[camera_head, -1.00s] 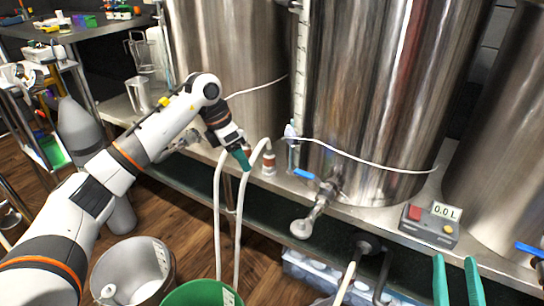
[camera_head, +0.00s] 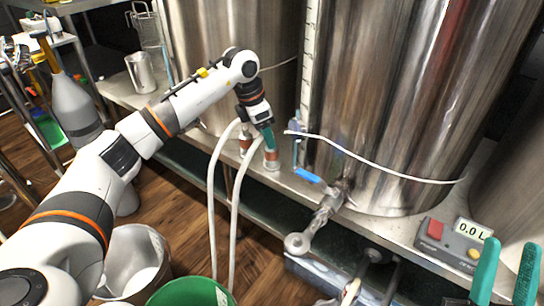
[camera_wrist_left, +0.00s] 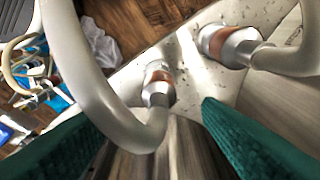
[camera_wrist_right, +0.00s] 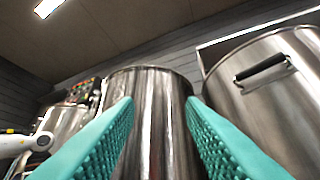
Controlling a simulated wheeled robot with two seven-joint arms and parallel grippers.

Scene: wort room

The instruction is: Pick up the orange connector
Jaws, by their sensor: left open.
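Two hose-end connectors with orange-brown bands and silver metal parts stand on the bench ledge. One orange connector (camera_head: 271,158) is at the right and the other (camera_head: 245,141) is just to its left. Both show in the left wrist view, one near the middle (camera_wrist_left: 158,78) and one at upper right (camera_wrist_left: 226,44). White hoses curve from them. My left gripper (camera_head: 267,138) is open, its green fingers close to the connectors; contact cannot be told. In the left wrist view the middle connector lies beyond the gap between the fingers. My right gripper (camera_head: 510,244) is open and empty at lower right.
Large steel tanks (camera_head: 400,100) stand close behind the ledge. A valve with a blue handle (camera_head: 308,175) juts out right of the connectors. A display box (camera_head: 453,243) reads 0.0 L. A green bucket (camera_head: 192,293) and a grey bucket (camera_head: 133,262) stand below.

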